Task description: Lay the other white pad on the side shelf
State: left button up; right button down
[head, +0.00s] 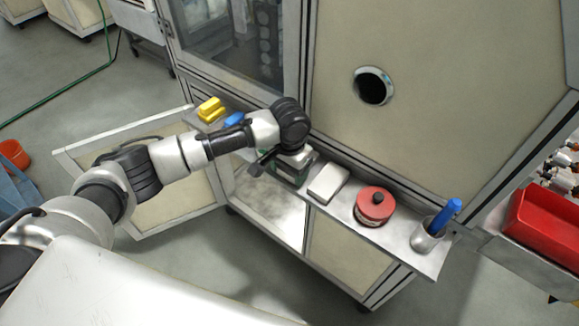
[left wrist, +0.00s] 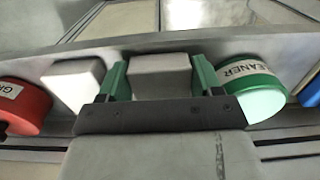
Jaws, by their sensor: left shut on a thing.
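My left gripper (head: 288,174) is low over the side shelf (head: 398,250) in the head view. In the left wrist view its green fingers (left wrist: 160,82) are shut on a white pad (left wrist: 160,75), one finger on each side. I cannot tell whether this pad touches the shelf; in the head view the gripper largely hides it. Another white pad (head: 328,183) lies on the shelf just right of the gripper, and it also shows in the left wrist view (left wrist: 75,82). My right gripper is not in view.
A red tin (head: 375,206) and a metal cup (head: 425,238) with a blue-handled thing stand to the right on the shelf. A green-and-white cleaner can (left wrist: 250,88) is close beside the gripper. Yellow blocks (head: 211,109) and a blue thing (head: 234,119) lie at the left end. A cabinet wall (head: 440,110) rises behind.

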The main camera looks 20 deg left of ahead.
pick_arm(q)
jog(key=shift+s+f, duration=0.1)
jog(key=o, duration=0.6)
notch_tip(320, 180, up, 12)
jog(key=shift+r+b, duration=0.2)
jog(key=shift+b, duration=1)
